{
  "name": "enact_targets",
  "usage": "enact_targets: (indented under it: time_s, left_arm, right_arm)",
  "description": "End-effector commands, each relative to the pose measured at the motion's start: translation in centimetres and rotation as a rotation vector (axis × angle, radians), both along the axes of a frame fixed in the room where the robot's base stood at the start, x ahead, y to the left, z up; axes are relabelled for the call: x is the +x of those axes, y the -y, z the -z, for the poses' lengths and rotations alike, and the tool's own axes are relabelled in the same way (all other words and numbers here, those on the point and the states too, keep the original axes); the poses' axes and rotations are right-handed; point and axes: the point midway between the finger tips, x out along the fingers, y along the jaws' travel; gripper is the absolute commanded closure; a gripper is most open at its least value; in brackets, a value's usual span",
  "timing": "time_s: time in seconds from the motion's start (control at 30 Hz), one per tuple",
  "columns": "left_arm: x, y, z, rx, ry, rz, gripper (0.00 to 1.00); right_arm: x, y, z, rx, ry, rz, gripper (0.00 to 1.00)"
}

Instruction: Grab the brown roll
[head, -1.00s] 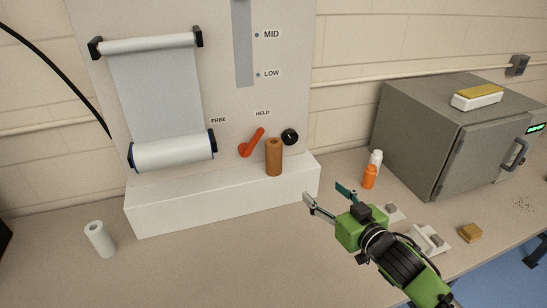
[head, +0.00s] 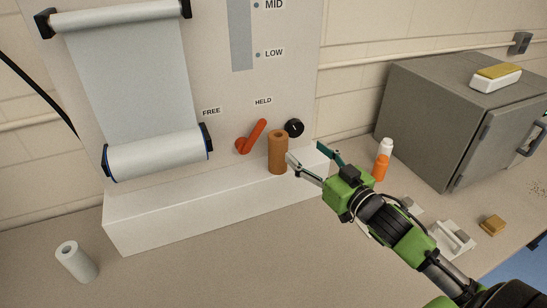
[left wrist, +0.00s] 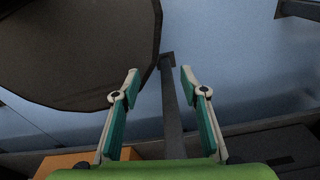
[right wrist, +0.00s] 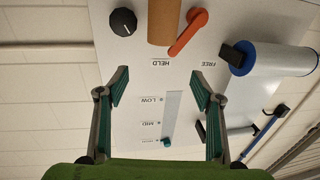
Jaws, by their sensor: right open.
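The brown roll (head: 278,153) stands upright on the white ledge of the panel, just right of the red lever. It also shows at the top edge of the right wrist view (right wrist: 163,22), partly cut off. My right gripper (head: 305,157) is open and empty, with its fingertips close to the right side of the roll in the head view. In the right wrist view the roll lies beyond the open fingers (right wrist: 157,88), not between them. My left gripper (left wrist: 158,75) is open and empty, away from the panel; it is not in the head view.
The red lever (head: 251,137) and black knob (head: 293,128) are close to the roll. An orange and white bottle (head: 383,160) and a grey oven (head: 440,120) stand to the right. A pale roll (head: 77,262) stands at the left on the open counter.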

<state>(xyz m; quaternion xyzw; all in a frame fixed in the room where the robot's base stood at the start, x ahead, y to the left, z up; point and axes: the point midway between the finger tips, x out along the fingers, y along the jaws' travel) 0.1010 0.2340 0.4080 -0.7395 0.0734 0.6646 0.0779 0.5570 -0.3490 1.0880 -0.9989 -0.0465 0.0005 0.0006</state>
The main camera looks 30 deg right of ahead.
Motion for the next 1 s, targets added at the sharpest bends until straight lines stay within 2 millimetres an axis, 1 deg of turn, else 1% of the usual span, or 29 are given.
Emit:
enact_targets:
  time_s: [0.03, 0.07, 0.2, 0.33, 0.47, 0.63, 0.8, 0.9, 1.0]
  left_arm:
    - [-0.7, 0.0, 1.4, 0.001, -0.01, 0.0, 0.6]
    - [-1.1, -0.1, 1.9, 0.001, -0.015, 0.0, 0.6]
    - [-2.4, -0.2, 3.6, 0.003, -0.034, 0.0, 0.6]
    - [-2.4, -0.2, 4.7, 0.003, -0.034, 0.0, 0.6]
    - [-1.7, -0.1, 4.5, 0.002, -0.025, 0.0, 0.6]
    - [-0.7, 0.0, 3.7, 0.0, -0.008, 0.0, 0.6]
    - [-0.7, 0.0, 3.2, 0.0, -0.008, 0.0, 0.6]
    - [-0.7, 0.0, 3.1, 0.0, -0.008, 0.0, 0.6]
    - [-0.8, 0.0, 3.0, 0.0, -0.01, 0.001, 0.6]
  right_arm:
    - [0.0, 0.0, 1.4, 0.0, 0.0, 0.0, 0.4]
    - [0.0, 0.0, 1.9, 0.0, 0.0, 0.0, 0.4]
    - [0.0, 0.0, 3.4, 0.0, 0.0, 0.0, 0.4]
    - [0.0, 0.0, 4.5, 0.0, 0.0, 0.0, 0.4]
    - [0.8, 0.0, 4.4, 0.0, 0.002, 0.001, 0.4]
    - [3.5, -0.3, 4.1, -0.001, 0.003, 0.001, 0.4]
    - [6.3, -0.5, 4.1, -0.001, 0.002, 0.001, 0.4]
    - [7.6, -0.7, 4.2, 0.0, 0.002, 0.001, 0.4]
    - [8.3, -0.8, 4.3, -0.001, 0.001, 0.001, 0.4]
